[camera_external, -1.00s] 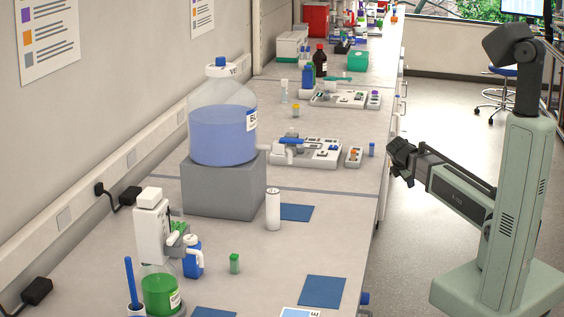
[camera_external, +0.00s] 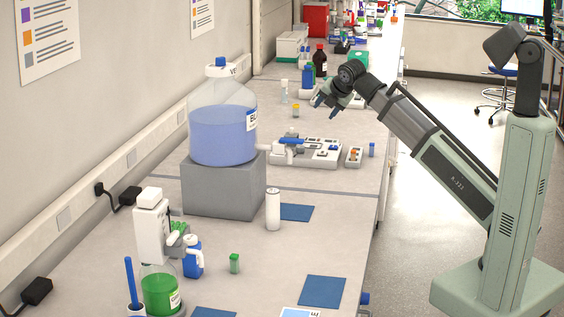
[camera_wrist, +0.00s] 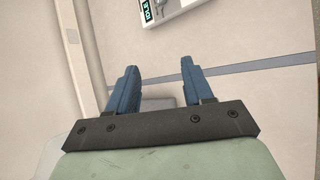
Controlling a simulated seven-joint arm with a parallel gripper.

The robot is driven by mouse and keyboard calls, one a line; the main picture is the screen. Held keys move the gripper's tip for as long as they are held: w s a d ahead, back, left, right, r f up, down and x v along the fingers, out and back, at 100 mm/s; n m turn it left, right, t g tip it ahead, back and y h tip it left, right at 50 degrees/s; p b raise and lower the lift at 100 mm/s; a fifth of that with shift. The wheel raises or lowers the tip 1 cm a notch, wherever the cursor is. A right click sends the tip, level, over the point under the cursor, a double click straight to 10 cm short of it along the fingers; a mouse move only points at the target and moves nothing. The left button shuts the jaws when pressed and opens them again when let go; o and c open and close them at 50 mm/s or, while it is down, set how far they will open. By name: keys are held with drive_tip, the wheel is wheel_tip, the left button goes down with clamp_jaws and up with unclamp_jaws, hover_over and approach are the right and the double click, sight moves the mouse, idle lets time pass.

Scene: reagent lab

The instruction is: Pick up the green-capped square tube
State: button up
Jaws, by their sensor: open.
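The green-capped square tube (camera_external: 234,263) stands upright on the near part of the bench, to the right of a small blue bottle with a white cap. My gripper (camera_external: 325,108) is open and empty, raised above the far part of the bench, well away from the tube. In the wrist view my gripper's two blue fingers (camera_wrist: 157,85) are spread apart with nothing between them. The tube does not show in the wrist view.
A green-liquid bottle with a white dispenser (camera_external: 152,230) and the blue bottle (camera_external: 193,257) stand left of the tube. A white cylinder (camera_external: 273,209) stands behind it. A large blue-liquid carboy (camera_external: 222,140) sits on a grey block (camera_external: 215,192). Blue mats (camera_external: 322,291) lie to the right.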

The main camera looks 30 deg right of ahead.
drive_tip(key=s+a+r+n+y, duration=0.1)
drive_tip(key=s+a+r, duration=0.25)
drive_tip(key=a, duration=0.25)
drive_tip(key=s+a+r+n+y, duration=0.2)
drive_tip(key=a+r, duration=0.2)
drive_tip(key=a, duration=0.2)
drive_tip(key=n+t+y, duration=0.2)
drive_tip(key=n+y, duration=0.2)
drive_tip(key=n, duration=0.7)
hover_over(237, 256)
drive_tip(key=w+d, duration=0.5)
drive_tip(key=d, duration=0.4)
wheel_tip(237, 256, down, 21)
drive_tip(key=s+a+f+n, duration=0.1)
drive_tip(key=s+f, duration=0.1)
drive_tip(key=s, duration=0.1)
drive_tip(key=s+a+f+n+y, duration=0.1)
drive_tip(key=s+a+f+n, duration=0.1)
drive_tip(key=s, duration=0.1)
drive_tip(key=s+a+f+n+y, duration=0.1)
drive_tip(key=s+a+f+n, duration=0.1)
drive_tip(key=s+f, duration=0.1)
drive_tip(key=shift+s+f, duration=0.1)
drive_tip(key=shift+s, duration=0.2)
drive_tip(key=shift+w+a+f, duration=0.3)
drive_tip(key=shift+w+a, duration=0.05)
drive_tip(key=shift+a, duration=0.15)
drive_tip(key=shift+x, duration=3.1)
drive_tip(key=shift+c, duration=0.2)
